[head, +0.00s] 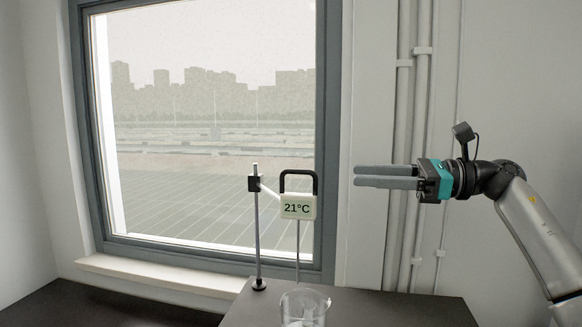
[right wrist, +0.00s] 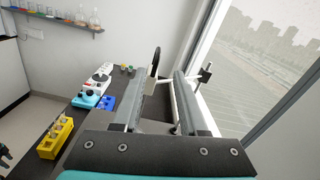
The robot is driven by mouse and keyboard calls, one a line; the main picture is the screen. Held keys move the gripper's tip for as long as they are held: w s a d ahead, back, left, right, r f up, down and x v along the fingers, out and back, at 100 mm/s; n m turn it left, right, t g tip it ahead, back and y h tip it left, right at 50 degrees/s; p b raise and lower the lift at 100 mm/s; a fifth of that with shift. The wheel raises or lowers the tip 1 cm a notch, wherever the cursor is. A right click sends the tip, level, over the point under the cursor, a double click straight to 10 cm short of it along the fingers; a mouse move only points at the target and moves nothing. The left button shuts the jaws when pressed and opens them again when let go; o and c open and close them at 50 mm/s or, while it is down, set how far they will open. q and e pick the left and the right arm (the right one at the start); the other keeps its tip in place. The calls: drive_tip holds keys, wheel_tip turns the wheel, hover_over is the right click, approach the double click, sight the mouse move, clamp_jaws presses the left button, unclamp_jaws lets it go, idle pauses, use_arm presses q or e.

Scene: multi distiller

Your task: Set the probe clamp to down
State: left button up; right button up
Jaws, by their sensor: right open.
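The probe clamp is a black block (head: 254,183) near the top of a thin upright metal rod (head: 257,235). A light arm joins it to a white display (head: 298,206) reading 21°C, with a black loop handle (head: 299,174) on top. A thin probe (head: 297,250) hangs from the display above a glass beaker (head: 303,308); whether its tip is inside I cannot tell. My right gripper (head: 356,176) is open and empty, level with the handle and a little to its right. In the right wrist view the handle (right wrist: 155,62) shows edge-on, ahead between the fingers (right wrist: 165,78).
The stand and beaker are on a dark bench (head: 380,308) before a large window (head: 210,130). Pipes (head: 405,130) run up the wall behind my right arm. The right wrist view shows a yellow rack (right wrist: 55,138), a blue-and-white device (right wrist: 92,88) and a glassware shelf (right wrist: 60,20).

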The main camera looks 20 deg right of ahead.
drive_tip(key=p, duration=0.2)
approach(289, 171)
drive_tip(key=p+x, duration=0.2)
drive_tip(key=x, duration=0.8)
drive_tip(key=shift+w+d, duration=0.15)
drive_tip(key=shift+w+a+f, duration=0.1)
drive_tip(key=shift+w+a, duration=0.2)
drive_tip(key=shift+a, duration=0.05)
use_arm(q)
drive_tip(key=r, duration=0.4)
drive_tip(key=shift+s+a+r, duration=0.3)
use_arm(e)
clamp_jaws()
use_arm(q)
drive_tip(key=shift+s, duration=0.1)
use_arm(e)
drive_tip(key=shift+d, duration=0.1)
